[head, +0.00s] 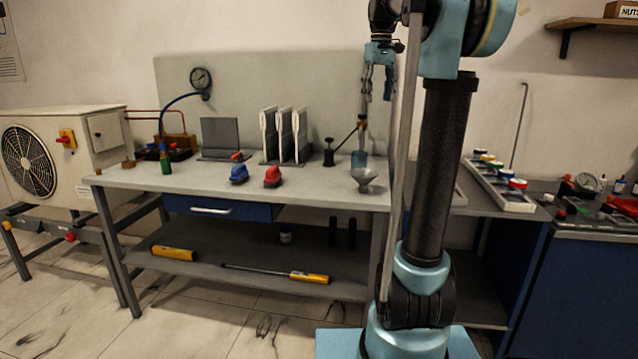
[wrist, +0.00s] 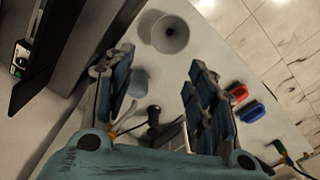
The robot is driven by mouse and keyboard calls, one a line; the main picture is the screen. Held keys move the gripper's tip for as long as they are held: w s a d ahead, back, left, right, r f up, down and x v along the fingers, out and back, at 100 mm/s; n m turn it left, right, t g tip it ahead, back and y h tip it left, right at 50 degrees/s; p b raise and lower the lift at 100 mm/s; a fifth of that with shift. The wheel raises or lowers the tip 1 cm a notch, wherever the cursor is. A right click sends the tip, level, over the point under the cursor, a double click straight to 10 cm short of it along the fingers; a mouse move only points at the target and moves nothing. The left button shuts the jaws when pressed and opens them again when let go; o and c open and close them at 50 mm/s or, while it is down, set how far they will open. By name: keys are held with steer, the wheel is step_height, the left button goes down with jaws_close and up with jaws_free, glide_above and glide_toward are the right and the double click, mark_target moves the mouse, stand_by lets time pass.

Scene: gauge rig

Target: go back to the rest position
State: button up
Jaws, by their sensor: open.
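My gripper (head: 378,80) hangs at the end of my raised arm, above the back right part of the grey workbench (head: 330,194), pointing down. In the wrist view my gripper (wrist: 158,92) shows its two blue fingers well apart, with nothing held between them. A grey funnel (head: 364,178) stands on the bench below and in front of it; it also shows in the wrist view (wrist: 170,36). A hand pump with a blue-grey base (head: 359,159) stands on the bench under the gripper.
A blue clamp (head: 239,174) and a red clamp (head: 272,177) lie mid-bench. White panels (head: 302,135) stand upright behind them. A pressure gauge (head: 200,79) is on the left of the backboard. A fan unit (head: 75,150) stands far left. A tray of coloured caps (head: 500,187) lies right.

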steer(key=s+f+m+t, duration=0.1)
steer(key=s+f, duration=1.5)
steer(key=f, duration=0.4)
steer(key=s+f+m+t, duration=0.1)
steer(key=s+f+m, duration=0.1)
steer(key=s+f, duration=1.5)
step_height(320, 180, down, 4)
steer(key=shift+r, duration=0.25)
steer(key=shift+w+f, duration=0.2)
steer(key=shift+w, duration=0.3)
